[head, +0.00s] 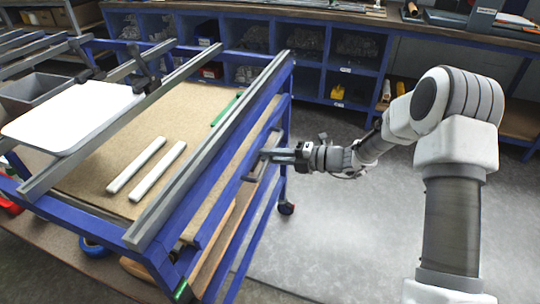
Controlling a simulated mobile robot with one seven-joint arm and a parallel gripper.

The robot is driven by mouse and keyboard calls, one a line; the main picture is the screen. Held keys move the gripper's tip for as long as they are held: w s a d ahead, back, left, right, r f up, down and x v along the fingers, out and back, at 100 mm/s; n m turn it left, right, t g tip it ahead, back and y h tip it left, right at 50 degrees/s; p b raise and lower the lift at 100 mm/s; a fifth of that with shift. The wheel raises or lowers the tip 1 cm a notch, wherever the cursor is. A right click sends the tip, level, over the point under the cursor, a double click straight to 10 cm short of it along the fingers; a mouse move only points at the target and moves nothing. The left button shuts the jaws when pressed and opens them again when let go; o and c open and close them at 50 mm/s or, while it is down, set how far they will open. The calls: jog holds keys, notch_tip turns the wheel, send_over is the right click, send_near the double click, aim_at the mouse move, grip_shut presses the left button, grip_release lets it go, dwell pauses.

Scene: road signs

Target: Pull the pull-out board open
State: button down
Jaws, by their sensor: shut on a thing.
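The pull-out board shows as a blue front strip (235,190) along the right side of a blue workbench, under its top rail. A dark grey bar handle (261,166) sits on this strip. My gripper (272,156) reaches in from the right and is shut on the handle; the exact finger contact is small and partly hidden. The board's flat surface cannot be told apart from the bench's wooden surfaces, and how far it is out cannot be told.
A caster (286,208) stands below. Blue shelving (310,60) lines the back. Grey floor (330,240) is clear to the right.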

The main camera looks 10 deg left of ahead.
jog(key=shift+d, duration=0.1)
jog(key=f+p+v, duration=0.2)
jog(key=p+v, duration=0.1)
jog(key=v, duration=0.7)
jog(key=d+f+p+v, duration=0.1)
jog(key=f+p+v, duration=0.1)
jog(key=v, duration=0.9)
jog(key=f+p+v, duration=0.2)
jog(key=p+v, duration=0.3)
jog(key=v, duration=0.5)
jog(key=shift+d+f, duration=0.3)
jog(key=shift+d, duration=0.2)
jog(key=shift+s, duration=0.1)
jog(key=c, duration=0.8)
grip_release()
jog(key=shift+c, duration=0.2)
jog(key=v, duration=1.7)
jog(key=shift+d, duration=0.2)
